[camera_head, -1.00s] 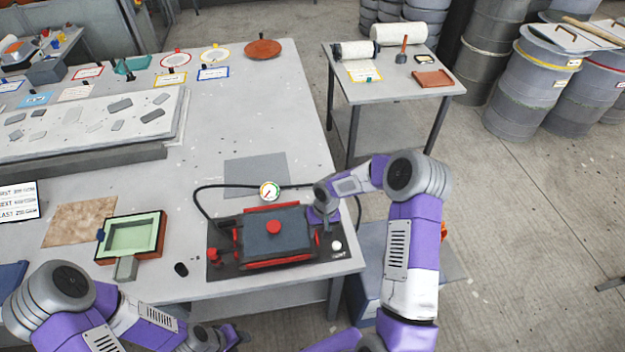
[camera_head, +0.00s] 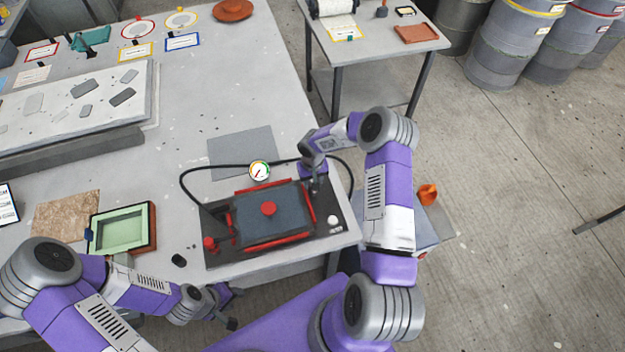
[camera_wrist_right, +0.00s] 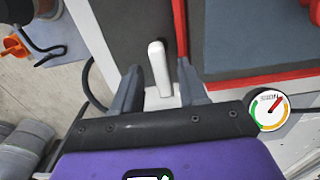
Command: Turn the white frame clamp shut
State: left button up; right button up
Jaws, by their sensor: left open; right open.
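The white frame clamp (camera_wrist_right: 158,68) is a small upright white lever in the right wrist view. It stands between the two open fingers of my right gripper (camera_wrist_right: 163,85), with a gap visible on each side. In the head view my right gripper (camera_head: 315,182) is at the back right corner of the press (camera_head: 280,222), a dark box with a red frame and a red knob; the clamp is hard to make out there. My left gripper (camera_head: 235,308) is open and empty, in front of the table's front edge.
A pressure gauge (camera_head: 259,171) with a black hose stands behind the press. A white knob (camera_head: 333,220) sits at its right. A green-lined tray (camera_head: 123,228) lies to the left. A grey sheet (camera_head: 242,152) lies behind.

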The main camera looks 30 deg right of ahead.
jog(key=shift+w, duration=0.15)
jog(key=shift+c, duration=0.9)
grip_shut()
